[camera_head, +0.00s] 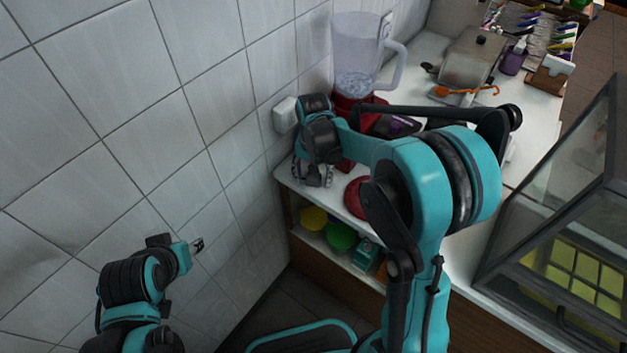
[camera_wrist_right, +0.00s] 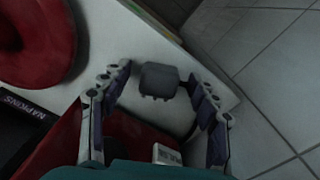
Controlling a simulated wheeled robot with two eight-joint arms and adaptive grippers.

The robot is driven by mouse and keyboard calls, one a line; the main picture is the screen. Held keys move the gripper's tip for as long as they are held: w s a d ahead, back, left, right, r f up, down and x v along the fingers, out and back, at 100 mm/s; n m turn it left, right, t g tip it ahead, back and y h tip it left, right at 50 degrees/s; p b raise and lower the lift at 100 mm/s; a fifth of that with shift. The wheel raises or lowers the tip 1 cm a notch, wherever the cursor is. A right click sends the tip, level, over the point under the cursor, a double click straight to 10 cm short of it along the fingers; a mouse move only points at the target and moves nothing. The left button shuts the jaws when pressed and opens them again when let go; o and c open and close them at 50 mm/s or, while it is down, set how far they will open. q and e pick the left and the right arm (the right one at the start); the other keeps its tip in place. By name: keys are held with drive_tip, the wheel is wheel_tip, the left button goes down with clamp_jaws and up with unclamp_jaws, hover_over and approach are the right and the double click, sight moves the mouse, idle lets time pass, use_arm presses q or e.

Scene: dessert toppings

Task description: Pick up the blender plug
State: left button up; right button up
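The blender plug, a small dark grey block with short prongs (camera_wrist_right: 158,80), lies over the pale counter in the right wrist view. My right gripper (camera_wrist_right: 161,72) is open, with one finger on each side of the plug and a visible gap to each. In the head view my right gripper (camera_head: 314,180) points down at the counter's left end by the wall, and the plug is hidden there. The blender (camera_head: 355,58) has a clear jug and a red base, partly covered by my right arm. My left gripper (camera_head: 197,246) is far from the counter; its fingers are too small to judge.
A white wall socket (camera_head: 285,115) is beside my right wrist. A red round object (camera_head: 357,197) sits near the counter's front edge. A dark napkins box (camera_wrist_right: 22,125) is close by. A glass case (camera_head: 570,200) stands at the right. Colored items fill the shelf below.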

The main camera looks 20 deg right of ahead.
drive_tip(key=c, duration=1.1)
drive_tip(key=shift+r, duration=0.1)
